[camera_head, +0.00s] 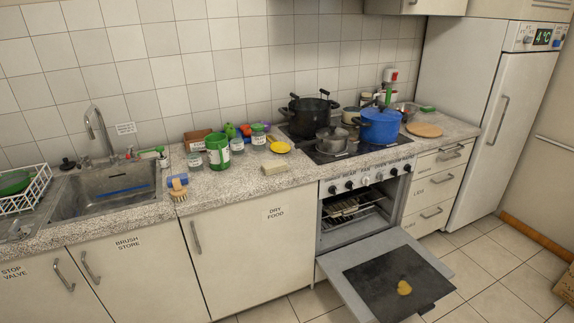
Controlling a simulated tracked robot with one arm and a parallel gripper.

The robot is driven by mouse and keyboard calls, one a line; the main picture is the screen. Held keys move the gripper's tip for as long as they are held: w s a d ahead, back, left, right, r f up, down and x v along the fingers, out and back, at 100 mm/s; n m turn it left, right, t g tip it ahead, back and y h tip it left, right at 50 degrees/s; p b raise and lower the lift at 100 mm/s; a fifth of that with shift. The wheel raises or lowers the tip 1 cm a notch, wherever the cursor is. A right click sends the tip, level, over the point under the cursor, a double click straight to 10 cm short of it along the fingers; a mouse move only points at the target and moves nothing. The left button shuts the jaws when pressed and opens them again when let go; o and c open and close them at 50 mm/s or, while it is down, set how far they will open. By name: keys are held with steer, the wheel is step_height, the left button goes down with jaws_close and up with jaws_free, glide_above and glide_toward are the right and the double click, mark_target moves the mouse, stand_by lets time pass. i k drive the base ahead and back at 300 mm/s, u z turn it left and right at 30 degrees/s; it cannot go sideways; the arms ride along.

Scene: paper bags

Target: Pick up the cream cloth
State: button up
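A small, cream-coloured block-like item (274,169), which looks like the folded cream cloth, lies on the speckled worktop (235,180). It sits near the front edge, left of the hob and below the yellow dish. It is too small to tell its material for sure. Nothing lies on it. My gripper does not show in this view.
Pots, including a blue one (380,127), stand on the hob.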

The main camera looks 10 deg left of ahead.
mark_target(279, 166)
steer(key=u, duration=0.05)
steer(key=i, duration=1.45)
steer(key=u, duration=0.2)
steer(key=i, duration=1.4)
steer(key=u, duration=0.1)
